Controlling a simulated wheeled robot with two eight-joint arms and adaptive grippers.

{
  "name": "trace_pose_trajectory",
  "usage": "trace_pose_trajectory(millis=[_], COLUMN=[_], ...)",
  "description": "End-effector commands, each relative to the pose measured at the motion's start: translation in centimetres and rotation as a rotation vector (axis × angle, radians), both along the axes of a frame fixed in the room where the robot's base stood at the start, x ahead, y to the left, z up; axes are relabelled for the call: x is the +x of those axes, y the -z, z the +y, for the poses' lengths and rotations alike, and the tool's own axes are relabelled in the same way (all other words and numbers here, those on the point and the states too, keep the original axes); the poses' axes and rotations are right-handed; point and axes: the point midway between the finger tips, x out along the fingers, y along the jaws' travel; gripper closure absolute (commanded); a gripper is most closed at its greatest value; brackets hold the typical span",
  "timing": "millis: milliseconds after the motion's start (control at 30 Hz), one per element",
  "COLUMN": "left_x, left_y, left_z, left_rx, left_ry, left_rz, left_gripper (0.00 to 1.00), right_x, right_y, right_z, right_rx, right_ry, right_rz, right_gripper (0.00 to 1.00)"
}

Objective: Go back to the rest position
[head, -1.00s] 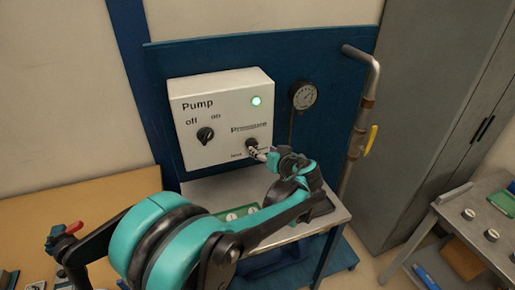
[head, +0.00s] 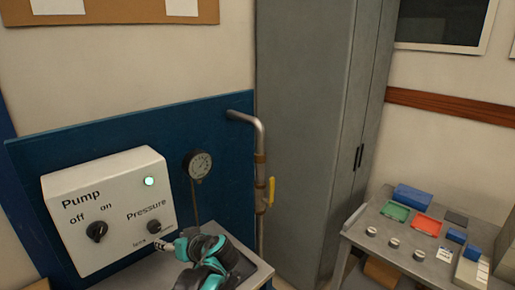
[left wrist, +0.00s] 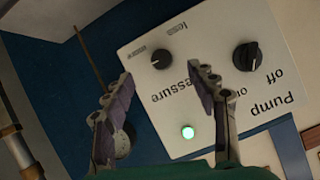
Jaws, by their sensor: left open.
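My left gripper (head: 172,245) is in front of the white pump box (head: 106,211), close to its pressure knob (head: 154,227). In the left wrist view its two fingers (left wrist: 163,95) are spread apart with nothing between them. The pressure knob (left wrist: 161,59) shows beyond the fingers there, apart from them, and the box appears upside down. The off/on knob (head: 96,232) is on the left of the box, and a green lamp (head: 150,182) is lit. My right gripper is in neither view.
A round gauge (head: 199,164) is on the blue panel (head: 120,137). A pipe with a yellow handle (head: 271,192) stands right of it. A tall grey cabinet (head: 310,120) stands behind. A side table (head: 385,256) at right holds a green tray (head: 395,211), a red tray (head: 427,225) and several round parts.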

Motion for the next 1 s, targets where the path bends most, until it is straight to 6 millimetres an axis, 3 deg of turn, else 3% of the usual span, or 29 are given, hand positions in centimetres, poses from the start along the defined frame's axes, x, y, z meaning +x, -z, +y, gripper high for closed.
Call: trace_pose_trajectory(millis=[167,300,500,700,1000], left_x=[-6.8,-12.6,-18.4,-20.6,-20.7], left_y=[2.6,5.1,7.8,8.8,8.9], left_z=[-1.5,-4.5,-9.2,-11.7,-12.0], left_rx=[-0.144,-0.269,-0.393,-0.436,-0.44], left_ry=[0.152,0.337,0.584,0.706,0.721], left_rz=[0.188,0.301,0.347,0.337,0.335], left_gripper=[0.42,0.42,0.42,0.42,0.42], right_x=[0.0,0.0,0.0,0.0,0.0], right_y=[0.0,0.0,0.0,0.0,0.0], right_z=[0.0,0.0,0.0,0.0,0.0], right_rx=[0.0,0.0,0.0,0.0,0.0], right_ry=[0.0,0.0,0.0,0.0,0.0], right_rz=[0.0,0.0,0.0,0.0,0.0], right_gripper=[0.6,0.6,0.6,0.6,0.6])
